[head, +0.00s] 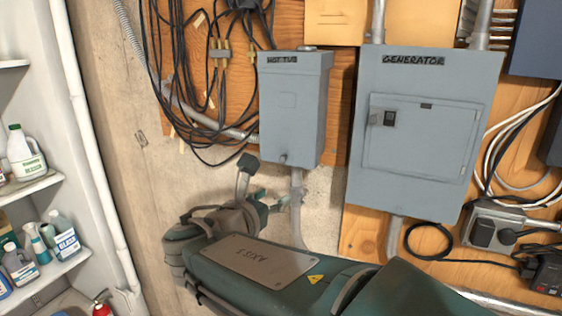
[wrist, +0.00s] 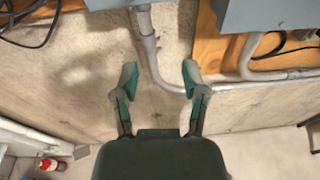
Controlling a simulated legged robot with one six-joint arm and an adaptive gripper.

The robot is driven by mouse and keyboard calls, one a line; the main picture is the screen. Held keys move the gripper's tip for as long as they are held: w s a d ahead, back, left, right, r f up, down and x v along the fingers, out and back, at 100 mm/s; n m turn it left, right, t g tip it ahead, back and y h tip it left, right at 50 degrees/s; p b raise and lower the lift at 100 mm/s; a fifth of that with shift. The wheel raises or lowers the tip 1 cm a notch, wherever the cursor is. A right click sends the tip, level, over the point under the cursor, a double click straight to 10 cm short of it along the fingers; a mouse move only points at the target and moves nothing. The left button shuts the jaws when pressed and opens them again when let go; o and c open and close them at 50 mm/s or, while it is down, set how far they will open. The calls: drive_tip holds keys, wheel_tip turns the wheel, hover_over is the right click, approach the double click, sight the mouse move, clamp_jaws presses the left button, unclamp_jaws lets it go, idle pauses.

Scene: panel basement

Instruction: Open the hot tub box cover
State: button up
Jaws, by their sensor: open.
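The hot tub box (head: 291,110) is a grey metal box on the wall, labelled "HOT TUB" at its top. Its cover looks shut, and a small knob or latch shows near its lower edge. Its bottom end (wrist: 125,3) shows at the top of the wrist view, with a conduit running down from it. My gripper (head: 262,178) is below and slightly left of the box, apart from it. In the wrist view my gripper (wrist: 160,80) has its two fingers spread wide, with the conduit and bare wall beyond and nothing held.
The larger grey generator box (head: 424,130) hangs to the right. Black cables (head: 195,70) loop on the plywood to the left. A conduit (head: 297,210) drops below the hot tub box. White shelves (head: 35,190) with bottles stand at far left.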

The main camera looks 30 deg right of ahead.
sight(282, 160)
drive_tip(key=w+d+n, duration=0.1)
drive_tip(key=w+d, duration=0.1)
drive_tip(key=w, duration=0.1)
drive_tip(key=w+d+r+n+t, duration=0.1)
drive_tip(key=w+d, duration=0.1)
drive_tip(key=w, duration=0.1)
drive_tip(key=w+d+r, duration=0.1)
drive_tip(key=w+d, duration=0.1)
drive_tip(key=w, duration=0.1)
drive_tip(key=shift+d+r+n+t+h, duration=0.25)
drive_tip(key=shift+d+n+t+h, duration=0.05)
drive_tip(key=shift+d+n+h, duration=0.1)
clamp_jaws()
